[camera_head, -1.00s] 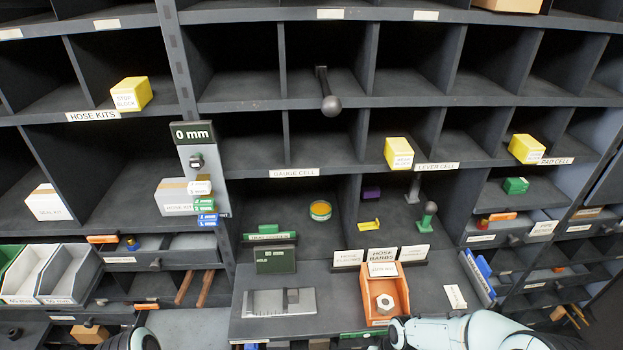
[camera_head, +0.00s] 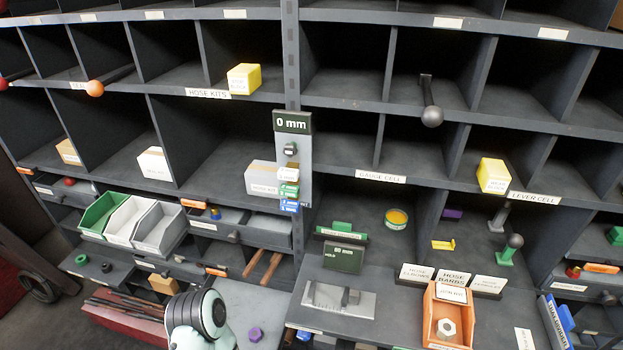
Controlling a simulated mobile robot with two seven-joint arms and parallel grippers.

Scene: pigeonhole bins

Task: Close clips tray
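No label that I can read says clips, so I cannot tell which tray is the clips tray. One shallow grey tray (camera_head: 234,236) under the hose kits bays shows its inside, with a small blue and orange piece in it and a dark knob on its front. Another tray (camera_head: 62,192) at the far left also shows its inside and holds a red round piece. A white and dark link of my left arm rises at the bottom, left of centre. Neither gripper shows.
Green, white and grey open bins (camera_head: 157,228) stand at the left. An orange bin (camera_head: 446,320) holding a nut, a green gauge box (camera_head: 343,257) and a metal plate (camera_head: 337,298) are on the right ledge. Two brown rods (camera_head: 263,265) lie below the grey tray.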

